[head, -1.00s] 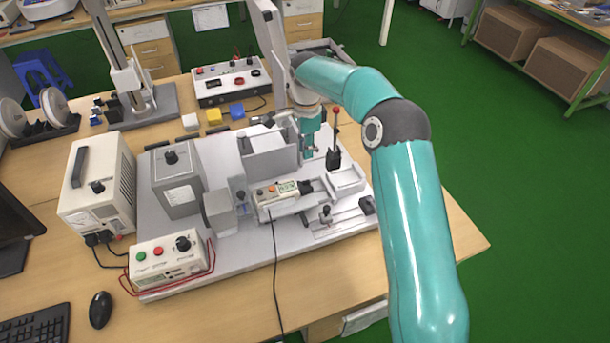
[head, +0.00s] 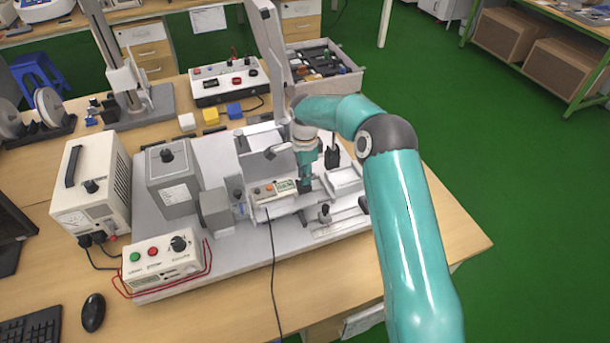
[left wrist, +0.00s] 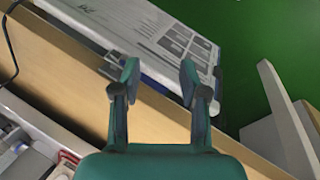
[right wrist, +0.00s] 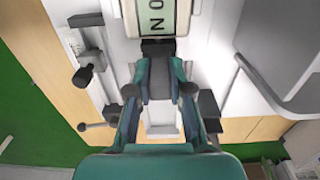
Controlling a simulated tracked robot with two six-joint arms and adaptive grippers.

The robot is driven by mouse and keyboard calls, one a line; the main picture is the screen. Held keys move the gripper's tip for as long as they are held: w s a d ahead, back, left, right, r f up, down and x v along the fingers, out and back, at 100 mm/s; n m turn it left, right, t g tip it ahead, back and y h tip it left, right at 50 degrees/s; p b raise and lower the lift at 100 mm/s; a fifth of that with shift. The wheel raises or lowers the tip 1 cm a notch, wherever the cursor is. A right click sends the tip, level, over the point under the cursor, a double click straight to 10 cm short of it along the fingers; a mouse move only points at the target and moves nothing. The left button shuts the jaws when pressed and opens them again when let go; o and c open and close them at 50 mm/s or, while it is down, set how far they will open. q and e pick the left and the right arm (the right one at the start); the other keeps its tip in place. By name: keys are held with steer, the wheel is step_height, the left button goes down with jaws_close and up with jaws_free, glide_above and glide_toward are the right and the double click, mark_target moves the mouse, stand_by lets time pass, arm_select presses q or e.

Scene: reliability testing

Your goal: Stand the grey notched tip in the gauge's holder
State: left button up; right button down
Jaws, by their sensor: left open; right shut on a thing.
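The gauge (head: 273,190) is a white box with an orange button and a small display, lying on the grey plate. Its display end (right wrist: 160,16) is at the top of the right wrist view, with a dark block (right wrist: 159,47) at its end. My right gripper (head: 304,187) points down at this end. In the right wrist view its fingers are shut on a grey piece (right wrist: 160,80), seemingly the grey tip; its notch is not clear. I cannot tell whether it touches the holder. My left gripper (left wrist: 158,80) is open and empty, outside the head view.
A control box (head: 162,262) with red wires stands front left. A tool drawer (head: 345,82) is behind.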

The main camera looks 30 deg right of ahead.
steer(key=shift+f+b, duration=0.6)
steer(key=shift+b, duration=0.05)
steer(key=c, duration=1.1)
jaws_free()
steer(key=shift+o, duration=0.2)
steer(key=shift+r, duration=0.1)
steer(key=shift+r+p, duration=0.55)
steer(key=shift+p, duration=0.15)
step_height(320, 180, up, 6)
steer(key=p, duration=0.2)
steer(key=shift+r+p, duration=0.2)
steer(key=shift+p, duration=0.15)
step_height(320, 180, up, 6)
steer(key=shift+f, duration=0.15)
